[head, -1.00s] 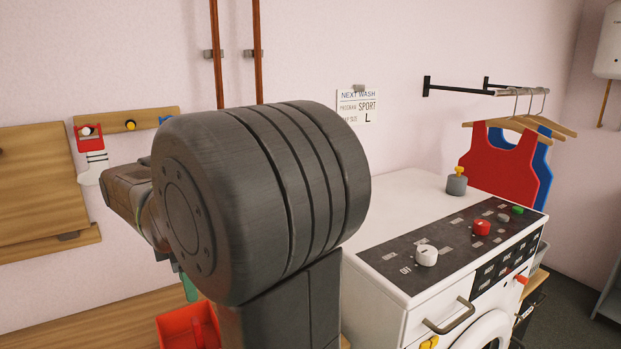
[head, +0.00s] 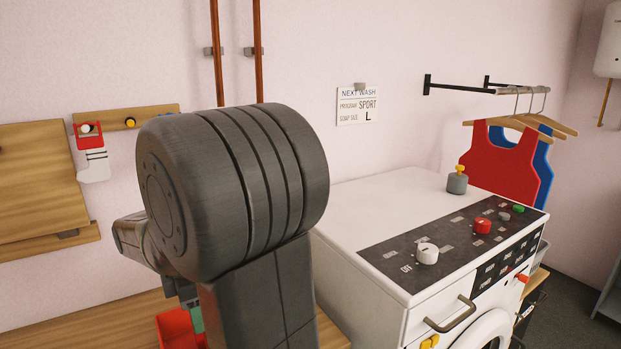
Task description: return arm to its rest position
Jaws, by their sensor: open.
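My arm fills the middle of the head view, with a large dark grey ribbed joint on top of a dark column. A grey link reaches out to the left from behind this joint. My gripper (head: 190,305) shows only in part below the joint, as small grey and green pieces. It is open, and I see nothing held in it. Its fingertips are mostly hidden by my arm. It hangs in front of a red container (head: 174,332) at the bottom of the view, and I cannot tell if they touch.
The wooden counter (head: 120,325) lies below. A white washing machine (head: 375,205) stands close on the right, with a grey-and-yellow object (head: 457,181) on top. A wall rail (head: 128,118), a sock (head: 94,164) and hanging red vest (head: 500,165) are farther off.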

